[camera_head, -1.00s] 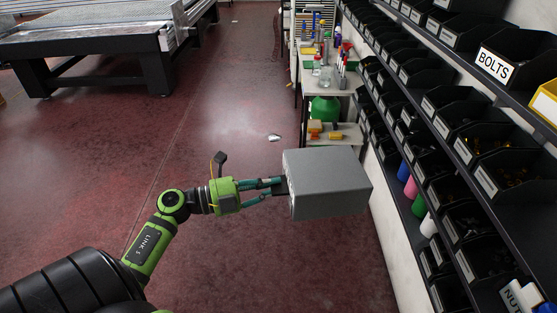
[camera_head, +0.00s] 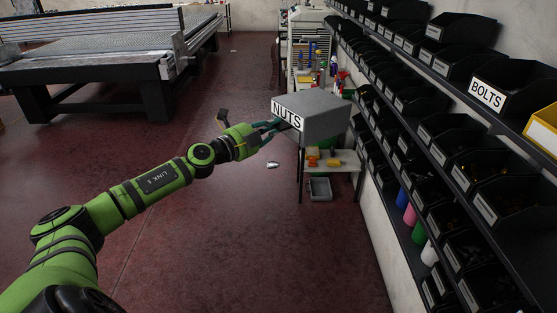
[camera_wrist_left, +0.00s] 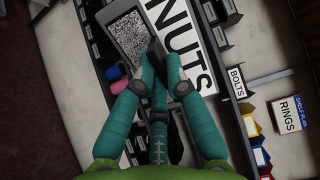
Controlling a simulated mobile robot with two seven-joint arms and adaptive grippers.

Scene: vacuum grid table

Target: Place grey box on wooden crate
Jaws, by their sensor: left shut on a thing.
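The grey box (camera_head: 328,122) has a white NUTS label on its near left face. It is in the air at upper centre in the head view. My left gripper (camera_head: 277,130) is shut on the box at its labelled side. In the left wrist view, the fingers (camera_wrist_left: 163,72) meet at the large NUTS label (camera_wrist_left: 188,32), and they hide part of the box. I cannot make out a wooden crate in either view. My right gripper is not in view.
Shelves of black bins (camera_head: 445,150) run along the right wall, close to the box. A cluttered workbench (camera_head: 345,158) stands behind and below the box, with a grey bin (camera_head: 320,189) under it. A grid table (camera_head: 100,60) is at upper left. Red floor between is mostly clear.

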